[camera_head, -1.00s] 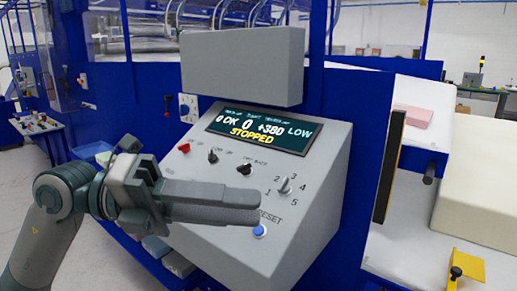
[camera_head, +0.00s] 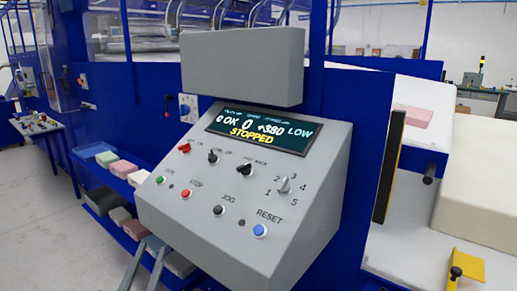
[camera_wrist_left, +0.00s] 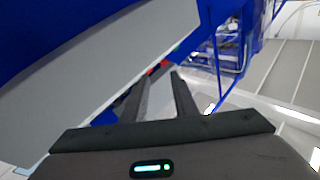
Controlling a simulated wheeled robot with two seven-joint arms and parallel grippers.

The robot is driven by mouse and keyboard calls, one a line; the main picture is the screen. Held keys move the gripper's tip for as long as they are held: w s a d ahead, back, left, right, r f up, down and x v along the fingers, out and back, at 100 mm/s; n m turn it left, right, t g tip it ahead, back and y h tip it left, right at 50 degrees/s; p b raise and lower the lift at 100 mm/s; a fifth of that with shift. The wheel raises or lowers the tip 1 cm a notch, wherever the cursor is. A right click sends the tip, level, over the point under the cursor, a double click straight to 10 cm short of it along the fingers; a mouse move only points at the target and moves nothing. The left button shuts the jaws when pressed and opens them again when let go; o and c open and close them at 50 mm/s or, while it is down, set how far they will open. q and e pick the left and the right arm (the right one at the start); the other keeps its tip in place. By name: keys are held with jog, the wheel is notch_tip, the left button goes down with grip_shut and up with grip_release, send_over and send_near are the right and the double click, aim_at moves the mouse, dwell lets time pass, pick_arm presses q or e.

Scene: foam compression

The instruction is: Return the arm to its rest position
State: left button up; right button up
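My left gripper (camera_head: 153,246) shows only as two grey fingers at the bottom edge of the head view, below the lower left corner of the grey control panel (camera_head: 225,225). The fingers are apart with nothing between them. In the left wrist view the same gripper (camera_wrist_left: 169,76) shows a clear gap between its fingers, beside a large grey surface. The rest of my left arm is out of the head view. My right gripper is not in view. The panel's screen (camera_head: 257,132) reads STOPPED.
The panel carries a blue RESET button (camera_head: 260,230), a red button (camera_head: 187,194) and several knobs. Blue shelves (camera_head: 105,185) with foam blocks are at the left. A pink block (camera_head: 412,115) lies on the white surface at the right. Open floor is at far left.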

pick_arm(q)
jog(key=s+a+f+n+g+y, duration=0.1)
jog(key=s+f+g, duration=0.45)
jog(key=f, duration=0.65)
jog(key=s+a+f+n+g+y, duration=0.1)
jog(key=s+f+g, duration=0.4)
jog(key=f, duration=0.7)
jog(key=s+d+f+m+g+h, duration=0.1)
jog(key=s+f+g, duration=0.2)
jog(key=s+f, duration=0.5)
jog(key=s+d+f+g+h, duration=0.15)
jog(key=s+f+g, duration=0.25)
jog(key=s, duration=0.9)
jog(key=w+d+f+t, duration=0.1)
jog(key=w+f, duration=0.2)
jog(key=f, duration=0.5)
jog(key=w+d+f, duration=0.1)
jog(key=w+f, duration=0.1)
jog(key=f, duration=0.6)
notch_tip(320, 180, down, 18)
jog(key=s+d+t, duration=0.1)
jog(key=s, duration=0.1)
jog(key=shift+s+d, duration=0.35)
jog(key=shift+d, duration=0.05)
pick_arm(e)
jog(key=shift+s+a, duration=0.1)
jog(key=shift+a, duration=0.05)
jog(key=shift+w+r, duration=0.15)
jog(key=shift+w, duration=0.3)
